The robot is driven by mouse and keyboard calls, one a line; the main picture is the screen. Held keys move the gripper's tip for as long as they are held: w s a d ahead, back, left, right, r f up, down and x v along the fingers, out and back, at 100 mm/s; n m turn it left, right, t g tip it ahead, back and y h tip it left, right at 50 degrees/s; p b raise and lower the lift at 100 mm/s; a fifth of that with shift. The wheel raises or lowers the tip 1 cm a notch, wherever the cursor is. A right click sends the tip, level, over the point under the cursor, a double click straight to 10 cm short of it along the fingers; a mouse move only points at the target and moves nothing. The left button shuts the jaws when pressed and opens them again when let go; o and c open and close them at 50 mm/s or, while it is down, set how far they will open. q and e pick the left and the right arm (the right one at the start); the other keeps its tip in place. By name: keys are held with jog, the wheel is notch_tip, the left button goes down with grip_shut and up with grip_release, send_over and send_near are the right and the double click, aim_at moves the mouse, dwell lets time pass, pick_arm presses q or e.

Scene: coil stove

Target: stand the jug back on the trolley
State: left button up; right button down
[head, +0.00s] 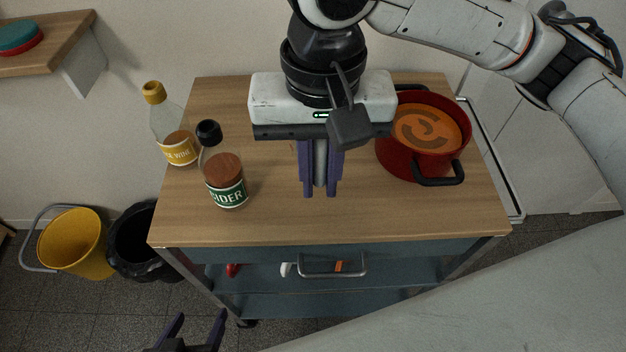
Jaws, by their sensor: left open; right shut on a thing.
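My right gripper (320,192) is over the middle of the trolley's wooden top (280,222), its two dark purple fingers pointing down. It is shut on a narrow grey thing (320,160) that shows between the fingers. This is probably part of the jug; the gripper and wrist hide the rest, and no other jug is in view. I cannot tell whether it touches the top. My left gripper (200,318) is at the bottom edge, open and empty, in front of the trolley and apart from it.
A yellow-labelled wine bottle (178,145) and a cider bottle (224,178) stand on the left of the top. A red pot (405,160) of orange soup stands at the right. A yellow bucket (75,243) and a black bin (135,245) are on the floor, left.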

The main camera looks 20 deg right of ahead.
jog(key=f, duration=0.3)
jog(key=shift+s+f, duration=0.15)
jog(key=shift+s, duration=0.25)
notch_tip(320, 180, down, 4)
jog(key=shift+b, duration=0.6)
jog(key=shift+d+f, duration=0.1)
jog(key=shift+f, duration=0.15)
pick_arm(q)
jog(key=shift+s+d+f, duration=0.4)
jog(key=shift+s+f, duration=0.05)
jog(key=shift+s, duration=0.25)
pick_arm(e)
jog(key=c, duration=1.8)
grip_release()
jog(key=shift+f, duration=0.15)
pick_arm(q)
jog(key=shift+s+f, duration=0.1)
jog(key=shift+f, duration=0.05)
pick_arm(e)
jog(key=shift+o, duration=0.4)
pick_arm(q)
jog(key=shift+s+a, duration=0.1)
jog(key=shift+f, duration=0.1)
